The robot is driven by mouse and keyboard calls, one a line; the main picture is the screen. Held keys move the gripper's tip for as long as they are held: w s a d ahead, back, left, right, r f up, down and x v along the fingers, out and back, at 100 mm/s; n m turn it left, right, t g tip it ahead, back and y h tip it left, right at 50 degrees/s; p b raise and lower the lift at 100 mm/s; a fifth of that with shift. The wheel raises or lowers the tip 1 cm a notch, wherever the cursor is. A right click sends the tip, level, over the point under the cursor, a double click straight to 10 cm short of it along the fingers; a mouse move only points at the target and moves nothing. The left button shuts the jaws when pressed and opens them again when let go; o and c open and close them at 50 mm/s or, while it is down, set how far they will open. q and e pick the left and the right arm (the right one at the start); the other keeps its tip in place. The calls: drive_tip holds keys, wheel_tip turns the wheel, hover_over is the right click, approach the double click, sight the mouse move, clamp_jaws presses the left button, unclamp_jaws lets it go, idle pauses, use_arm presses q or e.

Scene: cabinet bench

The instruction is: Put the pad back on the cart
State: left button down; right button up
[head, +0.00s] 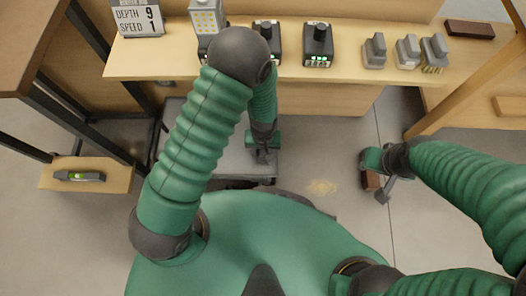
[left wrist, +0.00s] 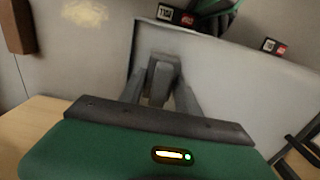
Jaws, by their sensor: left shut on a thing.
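My left gripper (head: 262,155) reaches down over the grey cart (head: 228,162) in the head view. In the left wrist view, its fingers (left wrist: 160,98) are shut on a small grey pad (left wrist: 163,72) with a tan part. The pad is in front of the pale cart top (left wrist: 225,75); whether it touches the top is unclear. In the head view the pad is too small and hidden to make out well. My right gripper (head: 376,172) is at the right, by a brown block (head: 371,182); I cannot tell whether it holds the block.
A wooden bench (head: 345,72) runs behind the cart, with several grey blocks (head: 407,52), black devices (head: 317,44) and a sign (head: 138,17). A level (head: 79,176) lies on a wooden board at the left. Red-and-black labels (left wrist: 178,15) show by the cart's edge.

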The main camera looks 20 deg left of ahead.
use_arm(q)
drive_tip(key=shift+r, duration=0.1)
drive_tip(key=c, duration=0.9)
unclamp_jaws()
drive_tip(key=shift+o, duration=0.2)
drive_tip(key=s+a+r+m+t+p, duration=0.1)
drive_tip(key=a+r+p, duration=0.1)
drive_tip(key=r, duration=0.7)
drive_tip(key=s+a+r+m+p, duration=0.1)
drive_tip(key=a+r+p, duration=0.2)
drive_tip(key=r, duration=0.7)
drive_tip(key=s+a+r+m+t+p, duration=0.1)
drive_tip(key=s+a+r+p, duration=0.1)
drive_tip(key=r, duration=0.8)
drive_tip(key=shift+a+r+t, duration=0.15)
drive_tip(key=shift+a+t, duration=0.15)
drive_tip(key=shift+a, duration=0.45)
